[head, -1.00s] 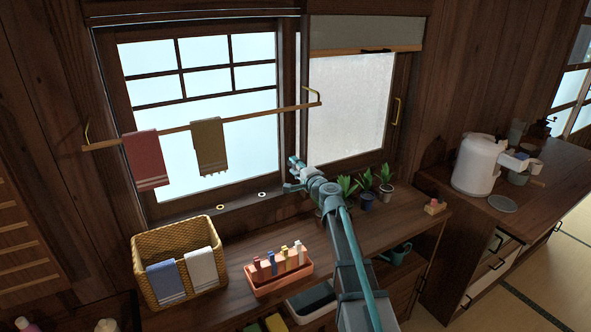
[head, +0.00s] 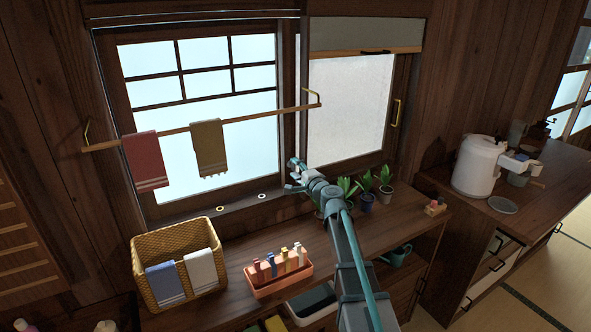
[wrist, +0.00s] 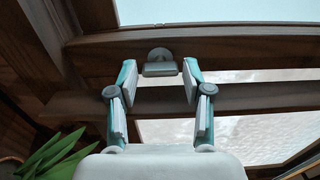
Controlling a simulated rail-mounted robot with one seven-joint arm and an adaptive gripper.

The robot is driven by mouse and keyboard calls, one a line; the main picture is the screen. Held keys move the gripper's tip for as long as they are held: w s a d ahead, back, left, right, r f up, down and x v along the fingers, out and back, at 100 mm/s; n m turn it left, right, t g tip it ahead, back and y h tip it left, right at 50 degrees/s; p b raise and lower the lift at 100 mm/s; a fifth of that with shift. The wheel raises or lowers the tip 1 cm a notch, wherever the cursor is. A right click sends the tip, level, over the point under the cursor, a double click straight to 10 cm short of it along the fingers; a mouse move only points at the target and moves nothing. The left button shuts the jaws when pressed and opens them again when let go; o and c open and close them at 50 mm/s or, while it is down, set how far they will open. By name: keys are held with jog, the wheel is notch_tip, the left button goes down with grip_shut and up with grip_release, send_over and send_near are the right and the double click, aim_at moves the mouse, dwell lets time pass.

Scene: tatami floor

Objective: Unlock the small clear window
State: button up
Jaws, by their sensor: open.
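The clear window (head: 200,150) has a dark wooden frame and stands at the left in the head view, beside the frosted pane (head: 345,115). In the wrist view, a small grey latch (wrist: 160,67) sits on the dark wooden rail. My gripper (wrist: 160,78) is open, with one finger to the left and one to the right of the latch. Gaps show between the latch and both fingertips. In the head view my gripper (head: 296,176) is at the lower right corner of the clear window, and the latch cannot be made out there.
A towel bar (head: 240,118) with two towels crosses in front of the clear window. A leafy plant (wrist: 60,152) shows at the lower left of the wrist view.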

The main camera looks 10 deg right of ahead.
jog(key=v, duration=1.1)
jog(key=shift+s+d, duration=0.1)
